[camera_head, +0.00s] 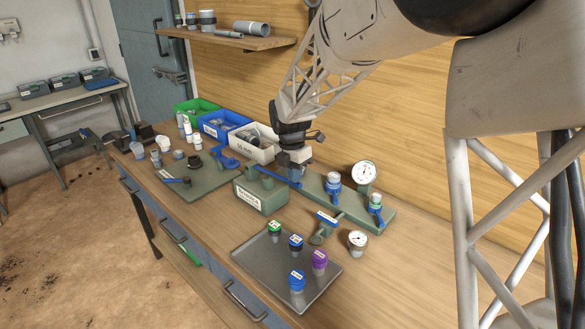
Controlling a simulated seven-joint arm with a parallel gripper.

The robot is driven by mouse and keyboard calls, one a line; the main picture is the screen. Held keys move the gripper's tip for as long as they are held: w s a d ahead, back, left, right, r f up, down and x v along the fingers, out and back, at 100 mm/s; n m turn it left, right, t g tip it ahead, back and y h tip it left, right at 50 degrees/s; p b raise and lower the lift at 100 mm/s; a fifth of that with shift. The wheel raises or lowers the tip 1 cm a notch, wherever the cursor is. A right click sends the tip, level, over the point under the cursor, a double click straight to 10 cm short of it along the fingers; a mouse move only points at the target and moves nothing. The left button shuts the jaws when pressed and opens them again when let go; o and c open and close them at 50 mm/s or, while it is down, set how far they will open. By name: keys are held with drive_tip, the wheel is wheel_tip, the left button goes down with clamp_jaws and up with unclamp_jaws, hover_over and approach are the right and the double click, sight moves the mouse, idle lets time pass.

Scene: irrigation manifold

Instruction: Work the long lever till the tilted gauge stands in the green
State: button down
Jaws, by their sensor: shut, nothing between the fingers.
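A long blue lever (268,179) runs out over the green block with a white label (261,197), near the middle of the bench. My gripper (296,178) is shut and empty, pointing down at the lever's right part; I cannot tell whether it touches it. A white round gauge (364,174) stands at the back of the green base plate (385,222), right of my gripper. A smaller gauge (357,240) sits nearer on the bench, its face tipped upward. Both dials are too small for me to read the needle against any green band. I cannot tell which is the tilted one.
Two blue-handled valves (333,182) (376,208) stand on the base plate. A grey tray (262,268) with several capped fittings lies in front, beside a loose blue-handled valve (325,228). Green, blue and white bins (222,125) line the back. Another green plate (215,185) lies left.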

sight(296, 185)
drive_tip(key=f, duration=0.3)
drive_tip(key=shift+s+d+f+t+y, duration=0.15)
drive_tip(key=shift+s+d+t+y, duration=0.05)
drive_tip(key=shift+s+t+y, duration=0.1)
drive_tip(key=shift+s+f, duration=0.1)
drive_tip(key=shift+f, duration=0.45)
drive_tip(key=shift+d+f, duration=0.1)
wheel_tip(296, 185, up, 15)
drive_tip(key=shift+s+d, duration=0.15)
drive_tip(key=shift+d, duration=0.05)
idle(1.1)
